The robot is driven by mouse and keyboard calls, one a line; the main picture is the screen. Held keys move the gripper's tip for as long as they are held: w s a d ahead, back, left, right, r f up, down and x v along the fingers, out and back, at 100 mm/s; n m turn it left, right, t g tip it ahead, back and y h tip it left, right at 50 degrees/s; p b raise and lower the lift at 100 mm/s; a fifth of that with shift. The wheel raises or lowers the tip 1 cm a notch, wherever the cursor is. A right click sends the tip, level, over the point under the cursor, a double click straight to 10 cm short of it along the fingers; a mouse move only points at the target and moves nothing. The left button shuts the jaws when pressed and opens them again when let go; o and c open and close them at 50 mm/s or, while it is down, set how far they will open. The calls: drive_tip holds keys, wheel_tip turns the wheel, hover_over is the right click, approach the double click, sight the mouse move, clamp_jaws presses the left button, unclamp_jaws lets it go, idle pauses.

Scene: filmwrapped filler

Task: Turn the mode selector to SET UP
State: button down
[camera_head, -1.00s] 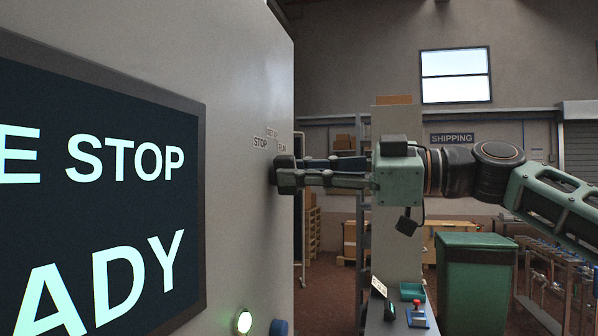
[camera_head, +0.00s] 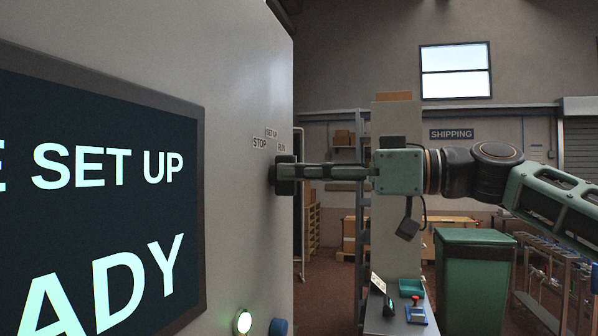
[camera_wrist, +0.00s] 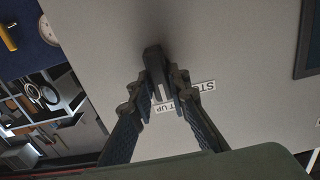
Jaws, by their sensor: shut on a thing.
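The cabinet's side panel carries the labels STOP (camera_head: 260,143), SET UP (camera_head: 271,133) and RUN (camera_head: 282,147). My gripper (camera_head: 284,174) reaches in from the right and is shut on the mode selector just below these labels. The selector is mostly hidden by the fingers in the head view. In the wrist view, my gripper (camera_wrist: 164,78) closes around a dark knob, and the SET UP label (camera_wrist: 165,107) shows between the fingers, with the STOP label (camera_wrist: 207,87) beside it. The screen (camera_head: 110,190) reads "SET UP" on one line and "ADY" below, both cut off at left.
A lit green button (camera_head: 242,322) and a blue knob (camera_head: 278,327) sit low on the cabinet. The space around my arm is clear.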

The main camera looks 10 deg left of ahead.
drive_tip(key=c, duration=1.8)
unclamp_jaws()
drive_tip(key=shift+c, duration=0.2)
drive_tip(key=s+d, duration=0.1)
drive_tip(key=d, duration=1.1)
drive_tip(key=shift+s, duration=0.3)
